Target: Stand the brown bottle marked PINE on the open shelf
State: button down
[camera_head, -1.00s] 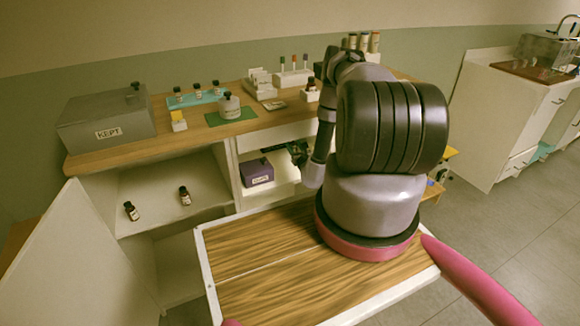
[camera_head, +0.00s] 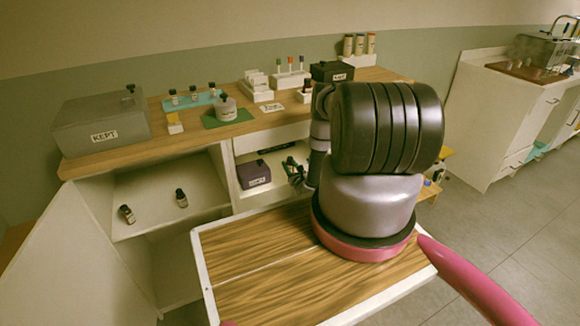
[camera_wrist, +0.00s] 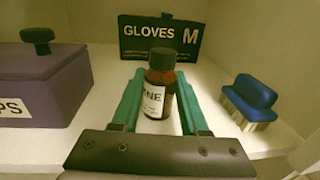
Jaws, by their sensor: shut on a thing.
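The brown bottle (camera_wrist: 160,86) has a black cap and a white label on which I read only "NE". In the wrist view it is upright between the green fingers of my gripper (camera_wrist: 160,108), which is shut on it. My gripper (camera_head: 297,176) is at the open shelf (camera_head: 277,187) under the worktop, right of the purple box. The shelf floor (camera_wrist: 225,82) is pale. I cannot tell whether the bottle's base touches it. In the head view the bottle is not clear.
On this shelf, a purple box (camera_wrist: 45,85) stands left, a dark GLOVES M pack (camera_wrist: 160,40) behind and a blue brush (camera_wrist: 250,98) right. Two dark bottles stand in the left cabinet (camera_head: 127,214) (camera_head: 181,198). The grey KEPT box (camera_head: 100,120) is on the worktop.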

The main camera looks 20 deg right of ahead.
jog(key=shift+f, duration=0.15)
jog(key=shift+c, duration=2.1)
grip_release()
jog(key=shift+s+r, duration=0.1)
jog(key=shift+r, duration=0.1)
jog(key=s+a, duration=0.1)
jog(key=s, duration=1)
jog(key=shift+s, duration=0.4)
